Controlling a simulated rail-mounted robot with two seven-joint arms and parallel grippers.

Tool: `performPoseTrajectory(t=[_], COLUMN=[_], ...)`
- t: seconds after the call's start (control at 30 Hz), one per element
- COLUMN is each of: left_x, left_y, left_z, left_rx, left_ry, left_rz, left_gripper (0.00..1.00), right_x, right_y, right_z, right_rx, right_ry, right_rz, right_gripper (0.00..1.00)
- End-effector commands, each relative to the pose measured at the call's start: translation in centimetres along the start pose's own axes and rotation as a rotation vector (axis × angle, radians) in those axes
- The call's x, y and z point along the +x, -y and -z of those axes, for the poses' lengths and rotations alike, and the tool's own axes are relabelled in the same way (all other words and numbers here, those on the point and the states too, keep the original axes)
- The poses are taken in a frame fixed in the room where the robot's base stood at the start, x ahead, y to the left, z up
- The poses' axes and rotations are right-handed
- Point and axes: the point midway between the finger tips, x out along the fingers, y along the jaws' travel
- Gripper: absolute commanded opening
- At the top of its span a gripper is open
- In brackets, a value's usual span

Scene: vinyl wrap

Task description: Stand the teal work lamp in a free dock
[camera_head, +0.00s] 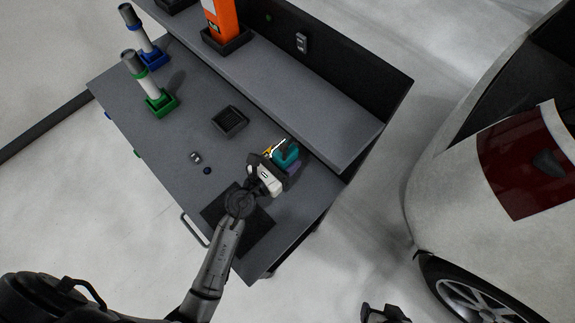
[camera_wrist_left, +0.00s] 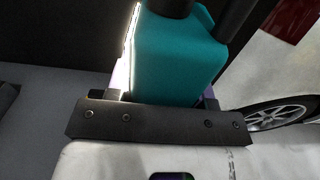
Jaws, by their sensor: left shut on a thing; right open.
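The teal work lamp (camera_head: 288,156) is in my left gripper (camera_head: 277,158), over the right end of the bench. In the left wrist view the teal body (camera_wrist_left: 178,58) fills the space between the fingers, with a bright strip along its left edge. Something purple (camera_head: 294,168) shows beside and below the lamp; I cannot tell whether they touch. An empty black dock (camera_head: 230,121) sits on the bench, left of the lamp. My right gripper (camera_head: 385,314) is open at the bottom edge, away from the bench.
A green dock (camera_head: 161,103) and a blue dock (camera_head: 153,59) each hold an upright grey-white cylinder. An orange item (camera_head: 221,20) stands in a black dock on the raised shelf (camera_head: 290,88). Small items (camera_head: 196,157) and a dark mat (camera_head: 257,231) lie nearer. A car (camera_head: 460,190) stands right.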

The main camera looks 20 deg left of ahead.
Motion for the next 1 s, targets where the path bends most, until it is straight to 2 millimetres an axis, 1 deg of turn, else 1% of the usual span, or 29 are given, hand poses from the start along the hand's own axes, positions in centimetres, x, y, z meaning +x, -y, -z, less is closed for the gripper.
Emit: performPoseTrajectory(t=[0.07, 0.2, 0.33, 0.5, 0.73, 0.9, 0.93, 1.0], left_x=[0.0, 0.0, 0.0, 0.4, 0.4, 0.4, 0.4, 0.4], left_y=[0.0, 0.0, 0.0, 0.0, 0.0, 0.0, 0.0, 0.0], left_z=[0.8, 3.1, 4.5, 4.9, 4.8, 5.3, 5.2, 5.2], left_rx=[-0.001, 0.000, 0.000, -0.001, -0.001, 0.000, 0.000, -0.001], left_ry=[0.001, 0.000, 0.001, 0.003, 0.003, 0.002, 0.001, 0.000], left_rz=[0.000, 0.001, 0.000, -0.001, 0.000, 0.001, 0.001, 0.000], left_gripper=[0.13, 0.13, 0.13, 0.13, 0.13, 0.13, 0.51, 0.57], right_x=[0.5, 1.8, 2.5, 2.7, 2.6, 2.9, 2.8, 2.8], right_y=[0.0, 0.1, 0.2, 0.3, 0.4, 0.4, 0.4, 0.4], right_z=[-0.2, -0.6, -0.8, -0.9, -0.8, -0.9, -0.9, -0.9], right_rx=[0.000, 0.000, 0.002, 0.007, 0.009, 0.009, 0.009, 0.009], right_ry=[0.001, 0.000, 0.000, -0.001, -0.001, -0.001, -0.001, -0.001], right_rz=[0.000, 0.001, 0.002, 0.006, 0.008, 0.007, 0.007, 0.007], right_gripper=[0.75, 0.75, 0.75, 0.75, 0.75, 0.75, 0.75, 0.75])
